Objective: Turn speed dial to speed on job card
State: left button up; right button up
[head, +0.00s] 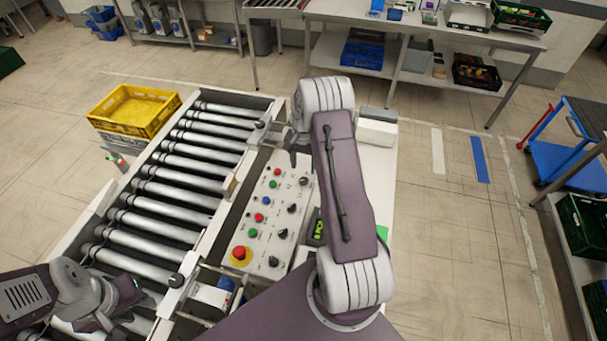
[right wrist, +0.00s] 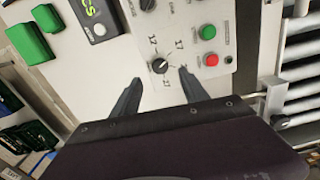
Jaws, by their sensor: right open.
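The light control panel (head: 262,222) carries several black dials and coloured buttons. One black dial (right wrist: 160,66), with marks printed around it, lies just beyond and between my right fingertips in the right wrist view. It seems to be the panel's far dial (head: 303,181) in the head view. My right gripper (right wrist: 160,80) is open and empty; I cannot tell whether a finger touches the dial. It also shows beside the panel's far end (head: 294,155). My left gripper (head: 122,302) is over the near left rollers, its jaws unclear. I cannot identify or read a job card.
A roller conveyor (head: 165,188) runs left of the panel, with a yellow crate (head: 135,110) beyond it. A red button (head: 239,253) sits at the panel's near end. A device with a green display (right wrist: 98,28) and green blocks (right wrist: 28,43) lie beside the panel.

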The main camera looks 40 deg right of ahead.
aim_at(304, 180)
notch_tip(304, 180, down, 6)
jog(key=shift+w+d+f+p, duration=0.1)
jog(key=shift+d+f+p, duration=0.1)
jog(key=shift+p, duration=0.85)
jog(key=shift+f, duration=0.4)
jog(key=shift+a, duration=0.2)
jog(key=shift+d, duration=0.1)
grip_shut()
